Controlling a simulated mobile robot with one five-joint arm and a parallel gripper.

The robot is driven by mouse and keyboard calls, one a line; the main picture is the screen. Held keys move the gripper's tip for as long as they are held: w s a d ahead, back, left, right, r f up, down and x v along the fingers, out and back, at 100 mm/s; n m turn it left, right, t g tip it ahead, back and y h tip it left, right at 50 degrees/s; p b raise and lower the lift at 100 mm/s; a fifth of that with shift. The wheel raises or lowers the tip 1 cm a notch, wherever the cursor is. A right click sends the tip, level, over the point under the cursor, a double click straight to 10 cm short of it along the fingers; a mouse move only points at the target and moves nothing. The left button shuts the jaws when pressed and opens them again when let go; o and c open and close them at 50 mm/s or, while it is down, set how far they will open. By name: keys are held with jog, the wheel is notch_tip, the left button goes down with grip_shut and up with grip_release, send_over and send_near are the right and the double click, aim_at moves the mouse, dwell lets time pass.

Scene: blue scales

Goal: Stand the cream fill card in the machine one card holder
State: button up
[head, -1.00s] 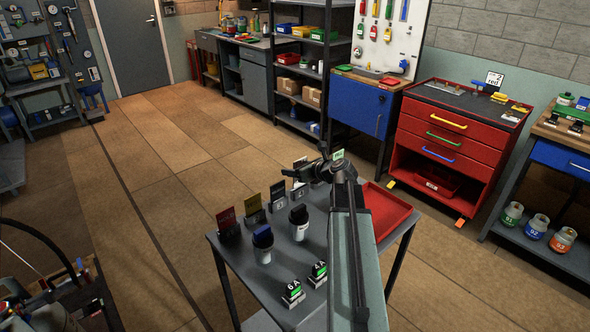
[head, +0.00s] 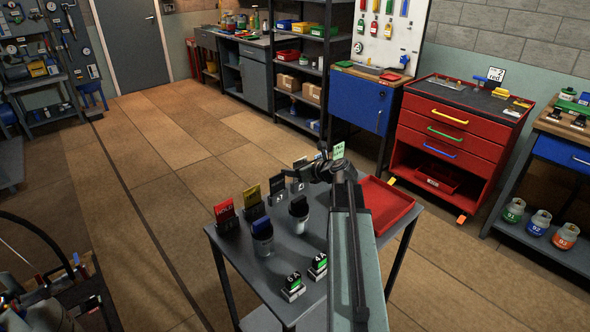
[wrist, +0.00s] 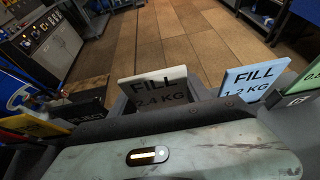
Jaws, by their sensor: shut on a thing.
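The cream fill card (wrist: 155,87), marked FILL 2.4 KG, stands upright in the middle of the wrist view. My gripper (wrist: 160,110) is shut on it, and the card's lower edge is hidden. In the head view my gripper (head: 318,172) is over the far part of the grey table (head: 315,240); the cream card cannot be made out clearly there. A pale blue card (wrist: 252,80), marked FILL 1.2 KG, stands to the right in the wrist view. I cannot tell which holder belongs to machine one.
A red HOLD card (head: 225,211) and a yellow card (head: 252,196) stand on the table's left side. A blue-capped canister (head: 262,240) and a black-capped one (head: 299,216) stand near them. A red tray (head: 398,207) lies at the right. A green card (head: 338,151) shows behind my gripper.

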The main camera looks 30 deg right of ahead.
jog(key=shift+f+b, duration=0.8)
jog(key=shift+f, duration=0.05)
jog(key=o, duration=1.7)
jog(key=p+v, duration=0.3)
jog(key=v, duration=0.5)
jog(key=shift+w, duration=0.1)
